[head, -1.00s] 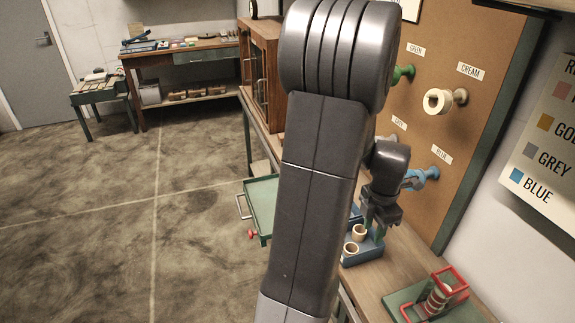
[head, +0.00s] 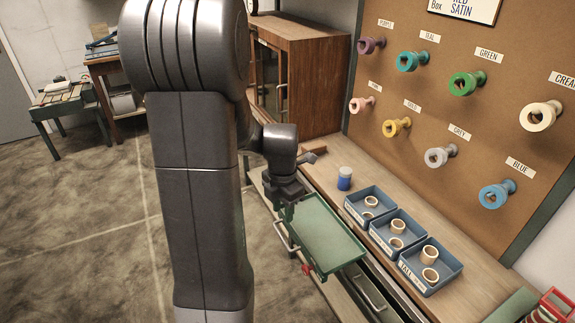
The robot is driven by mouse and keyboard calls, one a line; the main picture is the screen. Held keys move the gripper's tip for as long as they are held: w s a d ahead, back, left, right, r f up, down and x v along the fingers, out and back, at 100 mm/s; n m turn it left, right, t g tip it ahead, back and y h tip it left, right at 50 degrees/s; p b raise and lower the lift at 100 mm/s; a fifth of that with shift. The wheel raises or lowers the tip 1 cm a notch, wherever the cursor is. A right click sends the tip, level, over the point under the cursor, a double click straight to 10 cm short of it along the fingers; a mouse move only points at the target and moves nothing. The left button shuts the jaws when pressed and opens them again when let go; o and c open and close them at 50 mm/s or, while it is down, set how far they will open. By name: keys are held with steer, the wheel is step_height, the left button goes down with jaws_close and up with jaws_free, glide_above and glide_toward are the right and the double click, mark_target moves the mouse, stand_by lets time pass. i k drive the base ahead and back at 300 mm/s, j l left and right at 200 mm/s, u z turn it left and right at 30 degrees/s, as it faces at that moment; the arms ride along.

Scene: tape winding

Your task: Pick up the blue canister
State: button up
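The blue canister (head: 344,179) stands upright on the wooden bench, left of the blue trays and near the dark wooden cabinet. It is small, with a blue body and a pale top. My gripper (head: 285,212) is left of the canister in the picture, above the left end of the green drawer tray, and apart from the canister. It points downward. Its fingers are small and dark here, so I cannot tell how far apart they are.
Three blue trays (head: 438,284) with pale rings line the bench. A green tray (head: 325,245) juts out in front. A wooden cabinet (head: 305,85) stands behind the canister. Coloured tape rolls, such as the blue roll (head: 493,196), hang on the pegboard (head: 490,125).

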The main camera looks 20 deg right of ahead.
mark_target(345, 172)
steer(key=i+j+z, duration=0.1)
steer(key=i, duration=0.4)
steer(key=i+j+z, duration=0.1)
steer(key=i, duration=0.4)
steer(key=i+j+z, duration=0.1)
steer(key=i, duration=0.4)
steer(key=i+z, duration=0.2)
steer(key=z, duration=0.25)
steer(key=i+z, duration=0.2)
steer(key=z, duration=0.25)
steer(key=i+j+z, duration=0.15)
steer(key=z, duration=0.3)
steer(key=i+j+z, duration=0.15)
steer(key=z, duration=0.3)
steer(key=i+j+z, duration=0.15)
steer(key=i+z, duration=0.15)
steer(key=z, duration=0.2)
steer(key=i+j+z, duration=0.25)
steer(key=z, duration=0.2)
